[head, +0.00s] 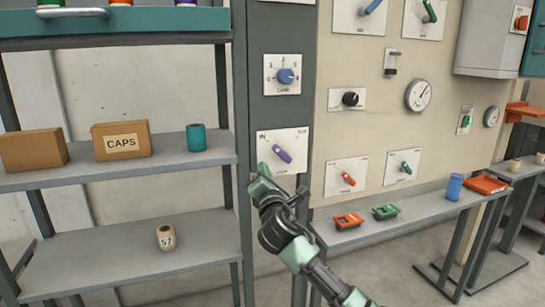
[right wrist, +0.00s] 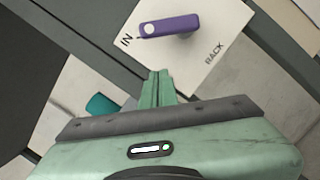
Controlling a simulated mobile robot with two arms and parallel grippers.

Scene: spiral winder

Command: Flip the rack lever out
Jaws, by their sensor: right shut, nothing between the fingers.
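The rack lever (head: 282,153) is a purple handle on a white plate (head: 300,137) on the dark grey post. In the right wrist view the lever (right wrist: 178,25) has a pale round spot at its end by the "IN" mark, and the plate (right wrist: 205,62) reads "RACK". In the head view its upper-left end points toward "IN"; the mark at the plate's upper right is too small to read surely. My right gripper (head: 262,174) is just below and left of the lever. Its green fingertips (right wrist: 159,76) are shut and empty, apart from the lever in the picture. My left gripper is out of view.
A blue knob (head: 286,76) sits on a plate above the lever. Shelves at left hold a CAPS box (head: 122,140), a teal cylinder (head: 196,138) and a beige spool (head: 166,237). Right of the post are an orange lever (head: 348,178) and a ledge with orange (head: 348,221) and green (head: 385,212) pieces.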

